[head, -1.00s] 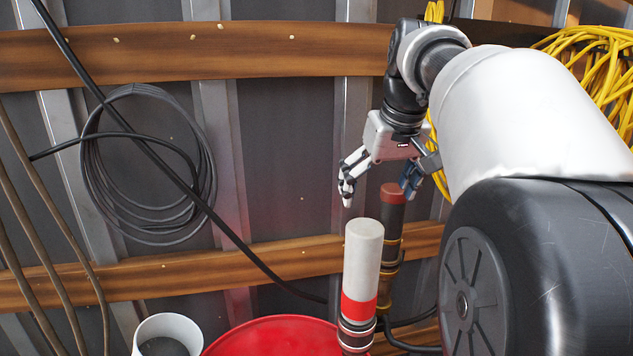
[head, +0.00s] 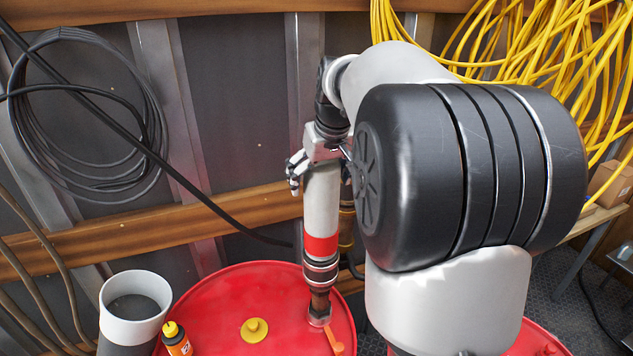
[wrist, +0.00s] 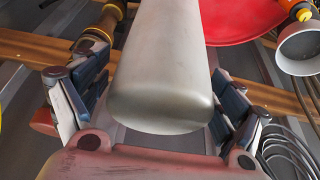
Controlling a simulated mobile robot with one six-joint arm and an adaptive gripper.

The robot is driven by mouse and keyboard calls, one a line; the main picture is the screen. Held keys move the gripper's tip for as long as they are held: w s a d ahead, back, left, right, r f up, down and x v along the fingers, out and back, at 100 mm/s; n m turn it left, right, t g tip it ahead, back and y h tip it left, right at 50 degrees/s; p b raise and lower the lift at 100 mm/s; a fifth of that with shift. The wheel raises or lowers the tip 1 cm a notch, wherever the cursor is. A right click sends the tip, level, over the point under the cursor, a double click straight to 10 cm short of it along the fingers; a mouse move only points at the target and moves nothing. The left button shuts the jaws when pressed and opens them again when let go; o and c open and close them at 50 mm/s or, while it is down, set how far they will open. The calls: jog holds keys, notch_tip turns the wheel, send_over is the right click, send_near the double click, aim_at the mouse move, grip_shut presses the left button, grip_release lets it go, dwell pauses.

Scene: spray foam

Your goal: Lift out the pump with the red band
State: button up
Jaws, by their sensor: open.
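The pump with the red band (head: 321,215) stands upright on a red drum (head: 220,297). It has a pale grey cylinder, a red band and a dark lower fitting. My gripper (head: 320,172) is at the top of this pump in the head view, with part of it hidden by my arm. In the wrist view the pale cylinder (wrist: 165,70) lies between the two open finger sets of my gripper (wrist: 150,105), with a gap visible on the left side. The red band is not visible in the wrist view.
A second, darker pump (head: 346,225) stands just behind, mostly hidden; it shows at upper left in the wrist view (wrist: 103,28). A white-rimmed container (head: 135,296), a yellow-capped bottle (head: 177,340) and a yellow bung (head: 254,330) are left. Yellow cable (head: 520,40) hangs behind.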

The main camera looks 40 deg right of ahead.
jog(key=shift+w+f, duration=0.2)
jog(key=shift+f, duration=0.35)
jog(key=shift+c, duration=0.4)
jog(key=c, duration=2)
jog(key=shift+w+d+r+p, duration=0.1)
jog(key=shift+r+p, duration=0.15)
jog(key=shift+r, duration=0.15)
jog(key=shift+w+d+r+p, duration=0.1)
jog(key=shift+r+p, duration=0.15)
jog(key=shift+r, duration=0.15)
grip_shut()
jog(key=shift+r+p, duration=4.95)
jog(key=shift+r, duration=1)
jog(key=shift+s, duration=0.1)
